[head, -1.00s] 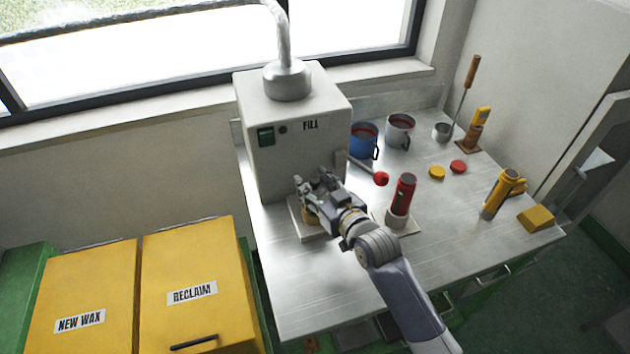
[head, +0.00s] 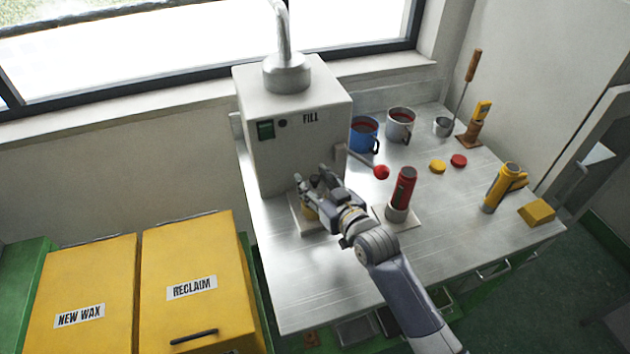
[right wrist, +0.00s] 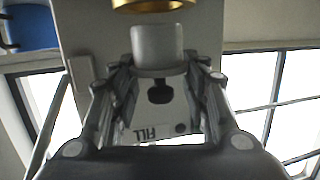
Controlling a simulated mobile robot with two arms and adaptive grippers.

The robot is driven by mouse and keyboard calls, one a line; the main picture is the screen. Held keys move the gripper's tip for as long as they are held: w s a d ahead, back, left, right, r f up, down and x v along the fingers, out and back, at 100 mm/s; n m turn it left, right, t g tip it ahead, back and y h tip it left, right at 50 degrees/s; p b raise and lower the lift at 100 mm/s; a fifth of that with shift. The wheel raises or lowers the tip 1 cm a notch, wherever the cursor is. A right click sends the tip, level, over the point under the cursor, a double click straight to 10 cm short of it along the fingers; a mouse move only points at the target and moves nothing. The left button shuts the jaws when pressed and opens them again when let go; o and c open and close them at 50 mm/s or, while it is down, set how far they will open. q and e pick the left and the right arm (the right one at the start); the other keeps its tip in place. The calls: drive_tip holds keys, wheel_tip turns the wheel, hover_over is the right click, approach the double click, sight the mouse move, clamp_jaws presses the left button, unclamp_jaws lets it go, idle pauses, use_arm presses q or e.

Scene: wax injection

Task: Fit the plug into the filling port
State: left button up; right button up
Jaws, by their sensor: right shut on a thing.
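My right gripper (head: 314,190) is in front of the grey FILL machine, above a pale base plate. In the right wrist view my right gripper (right wrist: 158,72) is shut on a pale grey cylindrical plug (right wrist: 157,42), its fingers on either side. A brass ring (right wrist: 152,4), apparently the filling port, shows at that view's top edge, just past the plug's end and seemingly apart from it. In the head view a brass part (head: 309,213) shows under the fingers, mostly hidden, and the plug cannot be made out. My left gripper is not in view.
The FILL machine (head: 300,160) stands behind my gripper; its red-knobbed lever (head: 381,172) juts out to the right. A red cylinder (head: 404,187) stands close by. Blue (head: 363,137) and grey (head: 399,122) mugs stand farther back.

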idle(0.4)
drive_tip(key=shift+p, duration=0.45)
idle(0.6)
drive_tip(key=shift+f+b, duration=1.45)
drive_tip(key=shift+f, duration=0.7)
drive_tip(key=o, duration=1.2)
drive_tip(key=shift+o, duration=0.2)
drive_tip(key=v, duration=1.2)
